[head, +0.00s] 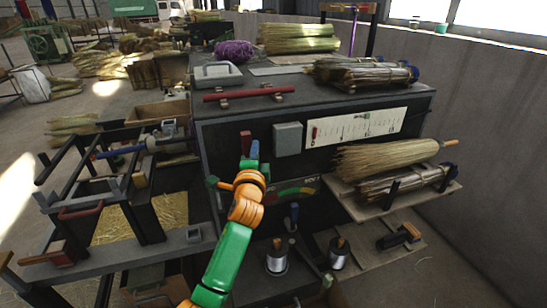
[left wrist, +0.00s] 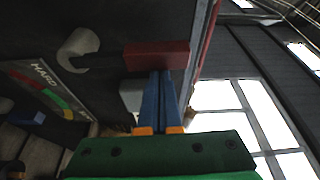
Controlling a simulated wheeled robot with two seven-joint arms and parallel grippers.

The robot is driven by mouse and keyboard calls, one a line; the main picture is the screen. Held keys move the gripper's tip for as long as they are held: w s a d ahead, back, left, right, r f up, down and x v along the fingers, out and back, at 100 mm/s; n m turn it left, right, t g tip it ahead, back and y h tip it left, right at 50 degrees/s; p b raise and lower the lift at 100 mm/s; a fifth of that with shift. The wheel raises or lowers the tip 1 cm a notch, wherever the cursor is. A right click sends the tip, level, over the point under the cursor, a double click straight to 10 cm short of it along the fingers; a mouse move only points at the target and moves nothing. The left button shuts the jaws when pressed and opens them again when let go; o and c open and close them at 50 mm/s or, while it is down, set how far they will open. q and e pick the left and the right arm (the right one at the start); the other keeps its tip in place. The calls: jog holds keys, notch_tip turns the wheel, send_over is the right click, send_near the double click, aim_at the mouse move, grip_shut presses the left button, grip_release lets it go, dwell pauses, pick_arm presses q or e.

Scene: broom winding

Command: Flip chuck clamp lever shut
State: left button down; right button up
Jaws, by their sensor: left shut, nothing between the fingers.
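The lever has a red grip (head: 246,141) that stands up in front of the dark machine's face in the head view. In the left wrist view its red grip (left wrist: 157,55) sits on a dark arm running to a round grey hub (left wrist: 78,48). My left gripper (head: 254,150) is shut and empty, its blue fingers together beside the grip. In the left wrist view the fingertips of my left gripper (left wrist: 161,76) are right at the grip's lower edge; I cannot tell whether they touch. Part of the hub is hidden in the head view. My right gripper is not in view.
A grey box (head: 288,139) is on the panel just right of the lever. A red bar handle (head: 249,93) lies on the bench top above. A coloured gauge (head: 297,190) is below. Brooms (head: 385,158) rest on a shelf at right; a black frame (head: 140,190) stands at left.

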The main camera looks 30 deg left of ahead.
pick_arm(q)
jog(key=shift+s+a+f+n+t+y+b, duration=0.15)
jog(key=shift+s+a+n+y+b, duration=0.15)
jog(key=shift+s+a+n+b, duration=0.5)
jog(key=shift+s+a+f+n+t+y+b, duration=0.1)
jog(key=shift+s+a+n+t+y+b, duration=0.2)
jog(key=shift+n, duration=0.75)
jog(key=shift+s+a+f+n+t+y+b, duration=0.15)
jog(key=shift+s+a+n+y+b, duration=0.15)
jog(key=shift+s+a+n+b, duration=0.5)
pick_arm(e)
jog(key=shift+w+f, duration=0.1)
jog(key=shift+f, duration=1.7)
pick_arm(q)
jog(key=shift+w+d, duration=0.1)
jog(key=shift+d, duration=0.2)
jog(key=shift+r+p, duration=0.15)
jog(key=shift+p, duration=0.2)
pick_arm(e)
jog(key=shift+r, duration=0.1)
